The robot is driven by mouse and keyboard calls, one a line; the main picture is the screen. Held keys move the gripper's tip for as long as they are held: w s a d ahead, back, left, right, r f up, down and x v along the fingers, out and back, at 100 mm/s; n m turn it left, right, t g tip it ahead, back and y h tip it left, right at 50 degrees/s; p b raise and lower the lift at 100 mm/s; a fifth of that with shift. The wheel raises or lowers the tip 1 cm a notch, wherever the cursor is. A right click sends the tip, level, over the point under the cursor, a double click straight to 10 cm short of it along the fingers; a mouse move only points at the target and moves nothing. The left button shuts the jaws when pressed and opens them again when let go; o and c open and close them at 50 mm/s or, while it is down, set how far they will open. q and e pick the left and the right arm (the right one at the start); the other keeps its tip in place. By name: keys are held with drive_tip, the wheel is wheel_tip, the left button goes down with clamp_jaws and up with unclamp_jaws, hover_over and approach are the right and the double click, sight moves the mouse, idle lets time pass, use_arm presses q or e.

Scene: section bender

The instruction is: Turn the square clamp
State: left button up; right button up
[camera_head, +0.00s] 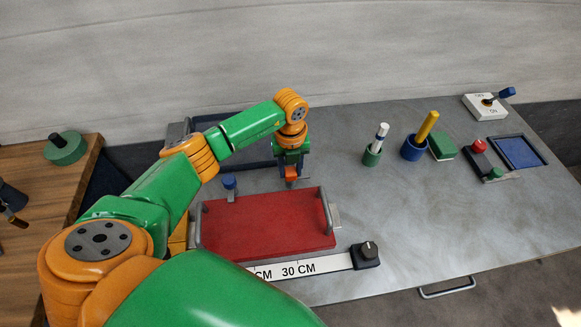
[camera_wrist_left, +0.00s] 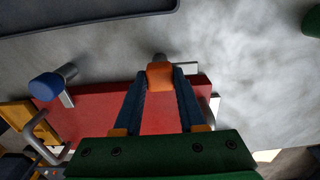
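The square clamp (camera_head: 291,171) has an orange block-shaped knob and stands at the back right of the red plate (camera_head: 265,223). It also shows in the left wrist view (camera_wrist_left: 160,76), with a grey part just beyond it. My left gripper (camera_head: 291,177) points down at the clamp from above. In the left wrist view its two dark blue fingers sit on either side of the orange knob and appear to touch it. The fingers partly hide the clamp's lower part. My right gripper is in neither view.
A round blue clamp (camera_head: 229,183) stands at the plate's back left. Grey handles flank the plate. A ruler strip (camera_head: 310,267) with a black knob (camera_head: 367,253) lies in front. A dark blue tray (camera_head: 240,152) is behind. Cups, blocks and a switch box (camera_head: 484,106) stand at right.

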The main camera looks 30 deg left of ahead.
use_arm(q)
clamp_jaws()
